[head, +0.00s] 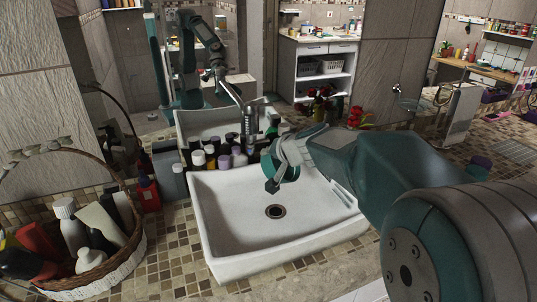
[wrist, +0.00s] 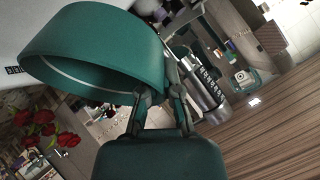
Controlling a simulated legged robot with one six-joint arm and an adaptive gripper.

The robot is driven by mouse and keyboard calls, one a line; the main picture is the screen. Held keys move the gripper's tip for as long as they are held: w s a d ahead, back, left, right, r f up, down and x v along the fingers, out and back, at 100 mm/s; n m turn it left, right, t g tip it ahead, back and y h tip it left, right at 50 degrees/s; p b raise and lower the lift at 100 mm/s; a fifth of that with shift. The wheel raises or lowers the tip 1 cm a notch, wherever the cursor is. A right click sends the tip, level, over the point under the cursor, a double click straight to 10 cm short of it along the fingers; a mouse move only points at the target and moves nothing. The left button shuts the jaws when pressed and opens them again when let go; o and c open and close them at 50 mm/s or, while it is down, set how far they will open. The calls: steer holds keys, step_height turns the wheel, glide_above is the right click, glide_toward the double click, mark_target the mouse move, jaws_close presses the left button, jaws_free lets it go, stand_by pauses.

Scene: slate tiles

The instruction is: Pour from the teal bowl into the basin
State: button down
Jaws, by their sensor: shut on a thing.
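The white rectangular basin (head: 232,205) sits on the mosaic-tiled counter in the head view, with a dark drain in its floor. My gripper (head: 275,172) is above the back part of the basin. It is shut on the wall of the teal bowl (head: 292,174), which is mostly hidden behind the fingers in the head view. The wrist view shows the bowl (wrist: 95,40) large and close, its wall at the fingertips of my gripper (wrist: 158,98). The bowl looks tilted. Its contents do not show in either view.
A metal faucet (head: 249,125) stands behind the basin, close to my gripper. Several small bottles (head: 212,158) line the basin's back left edge. A wicker basket (head: 97,283) of bottles stands at the left, near a red bottle (head: 148,193). A mirror behind reflects my arm.

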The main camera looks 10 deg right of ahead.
steer(key=shift+r+g+h, duration=0.2)
steer(key=shift+g+h, duration=0.1)
steer(key=shift+r, duration=0.1)
steer(key=shift+w+a+r+n+g+h, duration=0.1)
steer(key=shift+r+n+g+h, duration=0.25)
steer(key=shift+g+h, duration=0.45)
steer(key=shift+r+n+g+h, duration=0.2)
steer(key=shift+n+g+h, duration=0.15)
steer(key=shift+g+h, duration=0.4)
steer(key=g+h, duration=0.1)
steer(key=r+g+h, duration=0.1)
steer(key=h, duration=0.1)
steer(key=shift+r+n+g+h, duration=0.1)
steer(key=shift+n+g+h, duration=0.15)
steer(key=shift+n+g, duration=0.15)
